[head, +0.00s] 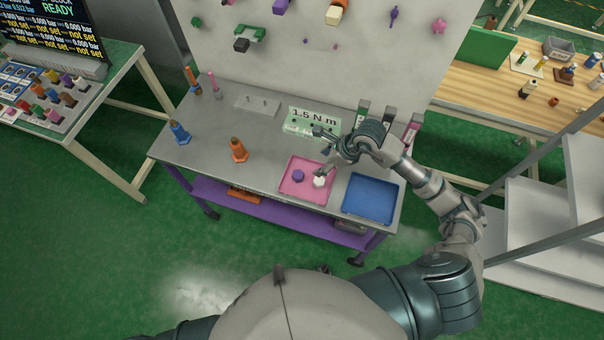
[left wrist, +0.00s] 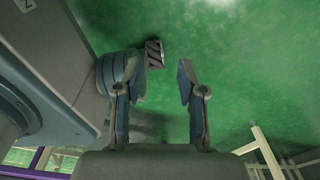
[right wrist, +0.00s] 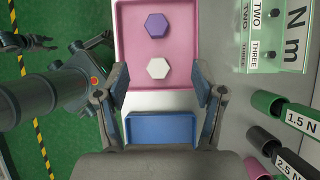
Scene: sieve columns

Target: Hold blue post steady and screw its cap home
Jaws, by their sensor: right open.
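The blue post (head: 180,133) stands upright near the left edge of the grey workbench; I cannot tell whether its top is threaded. A purple hexagonal cap (head: 298,176) and a white hexagonal cap (head: 320,182) lie apart in a pink tray (head: 292,192). Both show in the right wrist view, purple (right wrist: 157,25) farther and white (right wrist: 158,68) nearer. My right gripper (head: 322,152) is over the tray, open and empty, with the white cap between its fingers in the right wrist view (right wrist: 160,76). My left gripper (left wrist: 170,75) is open and empty above green floor, away from the post.
An orange post (head: 238,151) stands between the blue post and the pink tray. A blue tray (head: 370,198) lies right of the pink one. A torque sign (head: 312,122) and dark-ended cylinders (head: 389,115) stand behind. A pegboard backs the bench. The bench's front left is clear.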

